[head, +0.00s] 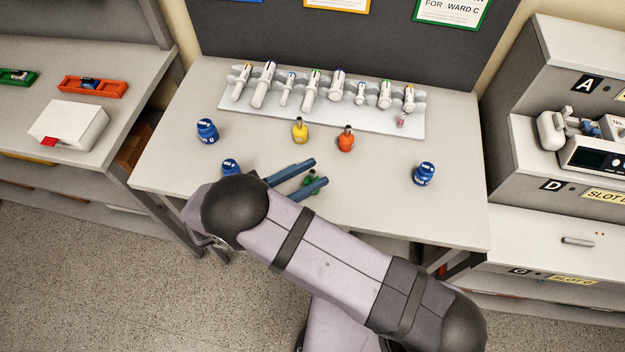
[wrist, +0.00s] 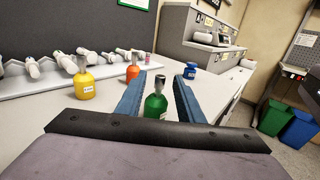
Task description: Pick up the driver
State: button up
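My gripper (head: 320,171) is open, with two blue fingers low over the table's front middle. A green stubby item (head: 311,183) with a grey metal tip is partly hidden by the fingers in the head view. In the wrist view the green item (wrist: 155,105) stands upright between the fingers (wrist: 160,78), with gaps beside it. Similar yellow (head: 300,133) and orange (head: 346,141) items stand farther back. No label that I can read says which thing is the driver.
A white rack (head: 320,116) with several pen-like tools lies at the table's back. Blue jars stand at left (head: 207,130), near my gripper (head: 231,167) and at right (head: 424,173). The table (head: 385,195) between the green item and the right jar is clear.

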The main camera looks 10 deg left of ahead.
jog(key=p+x, duration=0.1)
jog(key=x, duration=0.1)
jog(key=p+x, duration=0.1)
jog(key=shift+w+d+r+p, duration=0.25)
jog(key=shift+d+r+p, duration=0.05)
jog(key=shift+r+p, duration=0.05)
jog(key=shift+w+d+f, duration=0.2)
jog(key=shift+w+d, duration=0.25)
grip_shut()
